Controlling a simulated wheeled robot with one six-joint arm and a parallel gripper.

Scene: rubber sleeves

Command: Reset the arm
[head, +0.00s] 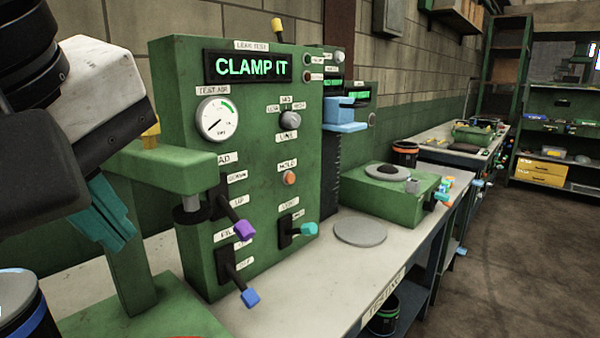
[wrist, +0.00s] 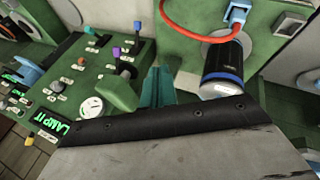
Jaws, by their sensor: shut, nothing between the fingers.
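My gripper (head: 108,218) has teal fingers and hangs at the left of the head view, in front of the green leak test machine (head: 262,210). In the wrist view my gripper (wrist: 158,88) is shut with nothing between its fingers. The machine's display reads "CLAMP IT". Its green clamp arm (head: 165,165) stands just right of the fingers in the head view. A black sleeve with a blue band (wrist: 222,70) is on the green base in the wrist view, apart from the fingers. Its top edge also shows at the lower left of the head view.
The machine has a purple lever (head: 243,230), a blue lever (head: 250,297) and a teal lever (head: 308,229). A red hose (wrist: 180,30) with a blue connector (wrist: 237,14) curves near the sleeve. A grey disc (head: 360,232) and a green box (head: 388,200) are on the bench to the right.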

